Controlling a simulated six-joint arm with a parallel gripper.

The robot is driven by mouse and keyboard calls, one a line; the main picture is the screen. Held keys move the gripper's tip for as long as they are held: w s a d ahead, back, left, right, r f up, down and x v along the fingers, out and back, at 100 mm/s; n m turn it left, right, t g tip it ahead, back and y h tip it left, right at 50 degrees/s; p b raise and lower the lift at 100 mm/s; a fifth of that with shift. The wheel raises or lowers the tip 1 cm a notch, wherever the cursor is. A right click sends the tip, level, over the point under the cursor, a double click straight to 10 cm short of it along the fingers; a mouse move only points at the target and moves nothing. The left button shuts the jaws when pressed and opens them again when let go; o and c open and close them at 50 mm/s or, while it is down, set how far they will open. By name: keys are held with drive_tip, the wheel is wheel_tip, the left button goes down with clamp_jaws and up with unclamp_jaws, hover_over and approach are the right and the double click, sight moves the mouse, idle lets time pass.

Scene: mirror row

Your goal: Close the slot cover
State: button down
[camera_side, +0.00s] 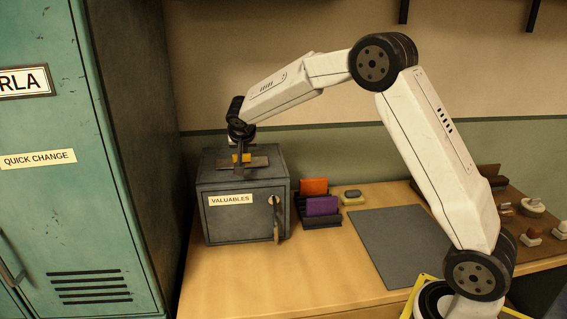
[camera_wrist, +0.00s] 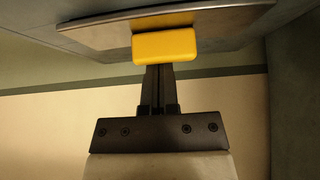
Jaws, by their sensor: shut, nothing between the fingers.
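A grey metal box labelled VALUABLES (camera_side: 222,221) stands on the bench at the left. On its top lies a flat metal slot cover (camera_side: 260,161) with a yellow tab (camera_side: 242,158). In the wrist view the cover (camera_wrist: 95,33) spans the top, and the yellow tab (camera_wrist: 165,46) stands out from it. My gripper (camera_side: 241,148) is over the box top, pointing down at the tab. In the wrist view my gripper (camera_wrist: 158,72) is shut and empty, its fingertips right at the tab. I cannot tell whether they touch it. The slot itself is not visible.
A teal locker (camera_side: 70,200) stands close to the left of the box. A dark rack with orange (camera_side: 314,187) and purple (camera_side: 321,206) items is to its right, then a sponge-like block (camera_side: 352,197). A grey mat (camera_side: 400,245) lies bare on the bench.

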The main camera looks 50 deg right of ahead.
drive_tip(key=shift+s+a, duration=0.4)
drive_tip(key=shift+s+f, duration=0.1)
drive_tip(key=shift+a+f, duration=0.1)
drive_tip(key=shift+w+d+r, duration=0.2)
drive_tip(key=shift+w+d, duration=1.1)
drive_tip(key=v, duration=0.9)
drive_tip(key=shift+r, duration=0.65)
drive_tip(key=shift+d, duration=0.1)
drive_tip(key=s+a+f+n+g+y, duration=0.1)
drive_tip(key=s+a+f+n+y, duration=0.1)
drive_tip(key=s+f, duration=0.3)
drive_tip(key=s+a+f+n+g+y, duration=0.1)
drive_tip(key=s+a+f+n, duration=0.3)
drive_tip(key=s, duration=0.9)
drive_tip(key=s+a+f+n+g+y, duration=0.1)
drive_tip(key=s+a+f+n+y, duration=0.1)
drive_tip(key=s+f, duration=0.6)
drive_tip(key=shift+s+a+f+n+y, duration=0.3)
drive_tip(key=shift+s+a+n, duration=0.2)
drive_tip(key=shift+s+a, duration=0.5)
